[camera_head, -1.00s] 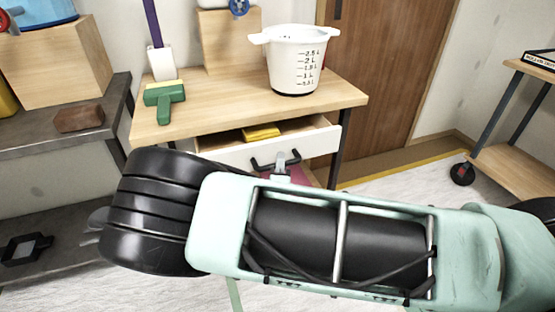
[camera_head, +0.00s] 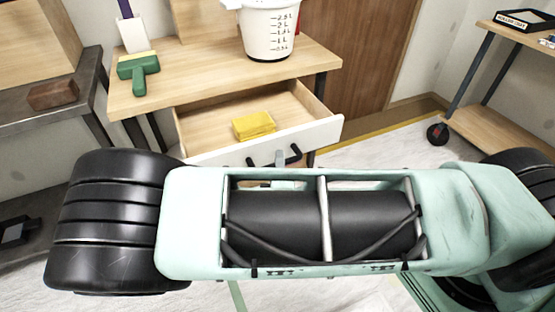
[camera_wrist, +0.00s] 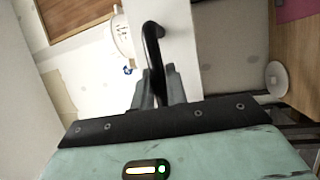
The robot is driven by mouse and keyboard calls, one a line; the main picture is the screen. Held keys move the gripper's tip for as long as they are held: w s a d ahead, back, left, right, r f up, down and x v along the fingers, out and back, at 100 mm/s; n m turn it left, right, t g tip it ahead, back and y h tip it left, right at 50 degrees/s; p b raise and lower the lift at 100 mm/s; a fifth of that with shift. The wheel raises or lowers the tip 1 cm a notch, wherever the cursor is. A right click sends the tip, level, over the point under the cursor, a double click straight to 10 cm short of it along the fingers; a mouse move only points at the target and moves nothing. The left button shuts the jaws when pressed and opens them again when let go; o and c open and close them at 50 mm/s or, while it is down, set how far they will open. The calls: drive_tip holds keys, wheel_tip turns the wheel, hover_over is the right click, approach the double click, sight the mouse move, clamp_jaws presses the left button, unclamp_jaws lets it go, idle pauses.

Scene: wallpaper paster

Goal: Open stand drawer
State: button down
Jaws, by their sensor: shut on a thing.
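The stand (camera_head: 205,62) is a wooden table with a white-fronted drawer (camera_head: 318,132). The drawer is pulled well out, and a yellow block-like item (camera_head: 254,125) lies inside it. A black bar handle (camera_head: 293,154) is on the drawer front. My gripper (camera_head: 281,158) is at the handle, mostly hidden behind my arm in the head view. In the wrist view, my gripper's fingers (camera_wrist: 160,88) are closed around the black handle (camera_wrist: 152,42) beside the white drawer front (camera_wrist: 176,28).
A grey shelf with a brown block (camera_head: 52,95) is at left. A wheeled wooden cart (camera_head: 500,125) is at right. Pale floor lies in front.

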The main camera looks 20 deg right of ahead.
drive_tip(key=c, duration=1.4)
unclamp_jaws()
drive_tip(key=v, duration=1.7)
drive_tip(key=shift+s, duration=0.2)
drive_tip(key=shift+a+f, duration=0.1)
